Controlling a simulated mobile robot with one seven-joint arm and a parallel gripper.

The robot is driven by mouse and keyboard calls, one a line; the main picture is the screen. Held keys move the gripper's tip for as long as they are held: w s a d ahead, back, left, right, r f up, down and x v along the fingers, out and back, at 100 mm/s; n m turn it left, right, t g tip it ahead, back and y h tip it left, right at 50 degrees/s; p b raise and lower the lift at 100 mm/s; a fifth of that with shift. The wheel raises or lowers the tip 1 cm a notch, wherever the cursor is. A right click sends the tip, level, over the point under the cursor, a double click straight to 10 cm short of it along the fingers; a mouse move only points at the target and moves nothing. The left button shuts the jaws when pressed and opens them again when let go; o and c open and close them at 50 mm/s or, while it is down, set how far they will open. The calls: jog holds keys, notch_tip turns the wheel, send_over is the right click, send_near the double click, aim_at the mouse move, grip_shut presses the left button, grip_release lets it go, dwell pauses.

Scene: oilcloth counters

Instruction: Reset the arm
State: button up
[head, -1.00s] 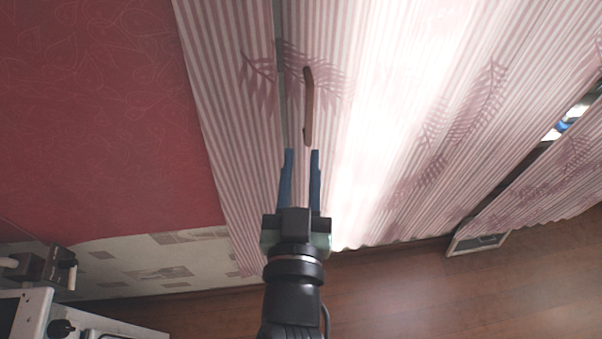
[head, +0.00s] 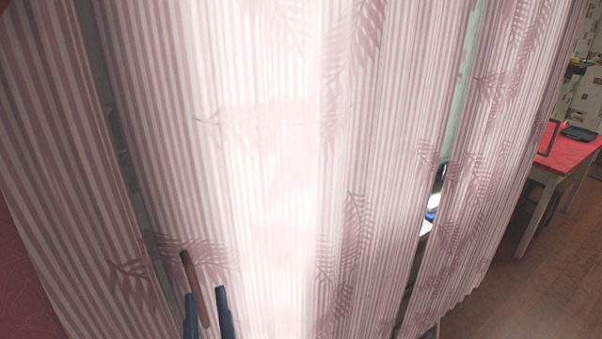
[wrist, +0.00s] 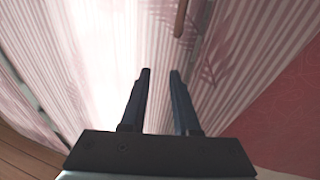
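My gripper (head: 207,312) shows at the bottom left of the head view, with only its two dark blue fingers in frame. In the wrist view my gripper (wrist: 160,98) has its fingers apart with nothing between them. A striped pink and white curtain (head: 290,150) with leaf prints fills most of the head view, in front of the fingers. A thin brown handle (head: 194,284) stands just beyond the fingertips in the head view. The handle also shows at the top of the wrist view (wrist: 181,17), apart from the fingers.
Narrow gaps split the curtain panels. A red-topped table (head: 572,150) with a dark item (head: 579,133) on it stands at the far right. Wooden floor (head: 500,290) is bare at the lower right. A red patterned surface (wrist: 275,130) lies at the right of the wrist view.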

jog(key=w+d+r+m+t+h, duration=0.1)
jog(key=d+r+t, duration=0.1)
jog(key=r, duration=0.6)
jog(key=w+d+r+t+h, duration=0.1)
jog(key=w+d+r+t, duration=0.15)
jog(key=r, duration=0.65)
jog(key=s+d+r+m+t+h, duration=0.1)
jog(key=s+d+r+t+h, duration=0.1)
jog(key=r, duration=0.6)
jog(key=s+d+r+m+t+h, duration=0.2)
jog(key=s+d+r, duration=0.2)
jog(key=r, duration=0.5)
jog(key=shift+d+h, duration=0.4)
jog(key=shift+d, duration=0.2)
jog(key=shift+r+t, duration=0.1)
jog(key=shift+t, duration=0.15)
